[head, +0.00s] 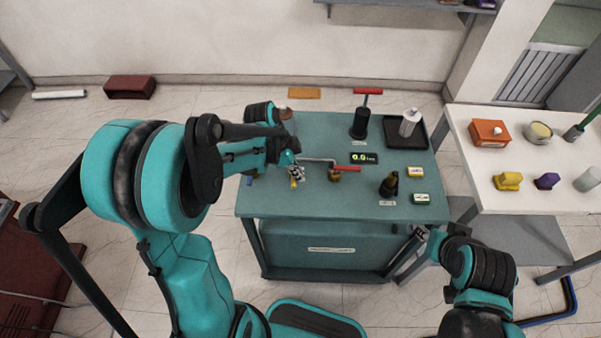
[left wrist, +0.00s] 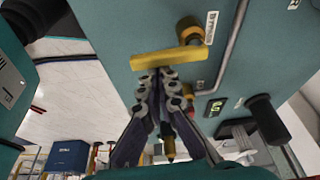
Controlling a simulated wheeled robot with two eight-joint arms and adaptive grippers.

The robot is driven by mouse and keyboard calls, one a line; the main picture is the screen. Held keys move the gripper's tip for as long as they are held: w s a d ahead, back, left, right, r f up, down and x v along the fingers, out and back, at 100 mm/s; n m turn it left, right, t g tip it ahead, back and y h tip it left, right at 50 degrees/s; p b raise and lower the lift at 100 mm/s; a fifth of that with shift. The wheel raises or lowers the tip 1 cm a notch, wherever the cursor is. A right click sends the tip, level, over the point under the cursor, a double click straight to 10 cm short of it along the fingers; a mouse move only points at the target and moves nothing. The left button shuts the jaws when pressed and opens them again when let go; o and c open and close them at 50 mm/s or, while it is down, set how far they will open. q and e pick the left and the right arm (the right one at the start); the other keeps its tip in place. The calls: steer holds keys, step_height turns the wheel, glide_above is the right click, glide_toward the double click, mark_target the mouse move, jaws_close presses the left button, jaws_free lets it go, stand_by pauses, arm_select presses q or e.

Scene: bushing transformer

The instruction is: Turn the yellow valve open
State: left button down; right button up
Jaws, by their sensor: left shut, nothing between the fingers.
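The yellow valve handle (left wrist: 170,58) is a flat bar fixed under an orange-yellow knob in the left wrist view. In the head view a small bit of yellow valve (head: 294,183) shows at the left of the teal cart top, mostly covered by my gripper. My left gripper (left wrist: 163,76) is shut and empty. Its fingertips are right at the bar's near edge; I cannot tell whether they touch it. It also shows in the head view (head: 296,171). My right gripper (head: 425,236) is low at the cart's right edge, and its fingers are too small to read.
A grey pipe (head: 318,160) runs from the yellow valve to a red-handled valve (head: 346,168). A white table (head: 540,198) is at right.

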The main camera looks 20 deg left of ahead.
stand_by(0.7)
